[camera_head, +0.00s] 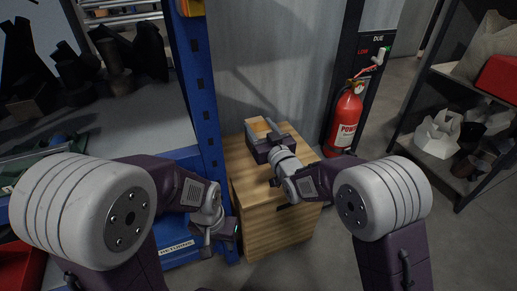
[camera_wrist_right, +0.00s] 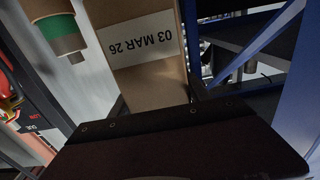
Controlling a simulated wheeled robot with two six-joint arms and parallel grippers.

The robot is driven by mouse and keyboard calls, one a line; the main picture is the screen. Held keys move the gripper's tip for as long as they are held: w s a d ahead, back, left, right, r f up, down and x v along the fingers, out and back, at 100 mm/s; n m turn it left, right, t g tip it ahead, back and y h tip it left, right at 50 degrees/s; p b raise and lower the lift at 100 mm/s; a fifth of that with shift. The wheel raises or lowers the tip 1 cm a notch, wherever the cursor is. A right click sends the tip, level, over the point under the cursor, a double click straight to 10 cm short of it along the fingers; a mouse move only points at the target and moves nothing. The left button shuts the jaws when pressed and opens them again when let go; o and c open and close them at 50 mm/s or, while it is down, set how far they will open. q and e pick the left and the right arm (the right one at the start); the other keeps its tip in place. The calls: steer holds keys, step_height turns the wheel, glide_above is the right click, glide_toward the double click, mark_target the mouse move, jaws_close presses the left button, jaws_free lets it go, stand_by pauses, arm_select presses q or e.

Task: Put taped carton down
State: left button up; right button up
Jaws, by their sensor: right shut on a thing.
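The carton (camera_head: 261,128) is brown and shows only in part in the head view, between the fingers of my right gripper (camera_head: 266,138). In the right wrist view the carton (camera_wrist_right: 153,85) carries a white label (camera_wrist_right: 143,48) reading "03 MAR 26", upside down there. My right gripper is shut on it, above the top of a wooden box-like stand (camera_head: 275,225). I cannot tell whether the carton touches the stand. No tape can be made out. My left gripper (camera_head: 220,238) hangs in front of the stand's left side, with nothing visible in it; its jaw opening is unclear.
A blue rack post (camera_head: 196,90) rises just left of the stand. A red fire extinguisher (camera_head: 345,118) stands behind it to the right. A dark shelf (camera_head: 450,110) with boxes is at the far right.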

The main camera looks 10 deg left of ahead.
steer(key=w+a+f+p, duration=0.1)
steer(key=a, duration=0.1)
steer(key=w+a+f+p, duration=0.1)
steer(key=w+a+f, duration=0.1)
steer(key=shift+w, duration=0.3)
steer(key=w+a+f+b, duration=0.1)
steer(key=f+b, duration=0.1)
steer(key=w+a+f+b, duration=0.1)
steer(key=f+b, duration=0.1)
steer(key=f, duration=0.1)
steer(key=w+a+f+b, duration=0.1)
steer(key=f+b, duration=0.1)
steer(key=shift+f+b, duration=0.15)
steer(key=shift+b, duration=0.15)
steer(key=o, duration=1.6)
steer(key=shift+r, duration=0.2)
